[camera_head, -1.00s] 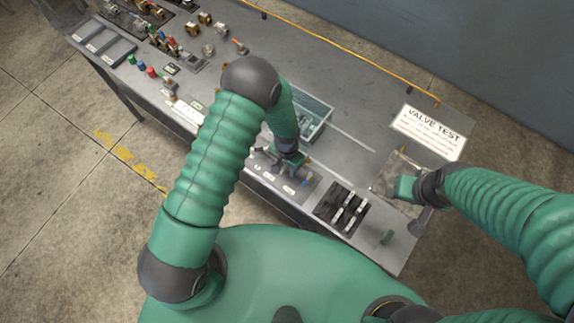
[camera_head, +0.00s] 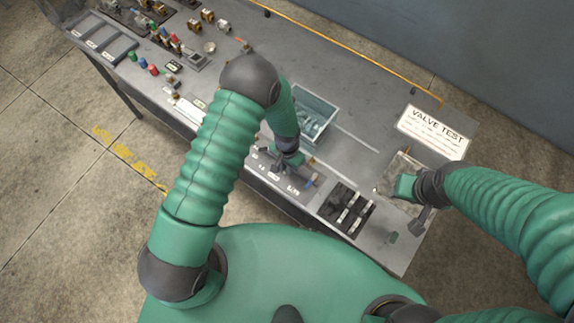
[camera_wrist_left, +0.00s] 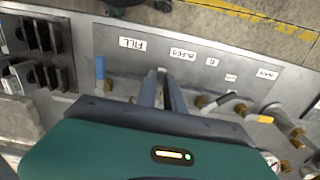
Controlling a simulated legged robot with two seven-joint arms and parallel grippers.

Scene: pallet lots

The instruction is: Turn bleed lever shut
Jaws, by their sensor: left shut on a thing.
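The valve panel (camera_head: 299,190) lies along the near edge of the grey bench. In the left wrist view its plate (camera_wrist_left: 120,27) carries the FILL label (camera_wrist_left: 138,43) and the BLEED label (camera_wrist_left: 183,54). My left gripper (camera_head: 279,166) reaches down to this panel; its two fingers (camera_wrist_left: 163,82) are shut beside the BLEED label, on the bleed lever, which they mostly hide. A blue-handled lever (camera_wrist_left: 100,69) stands apart to the left. My right gripper (camera_head: 402,191) is over the bench's right end; its fingers are too unclear to read.
A grey bin (camera_head: 326,105) with small parts stands just behind my left gripper. A black slotted tray (camera_head: 334,199) is right of the panel. A VALVE TEST sign (camera_head: 434,128) lies farther right.

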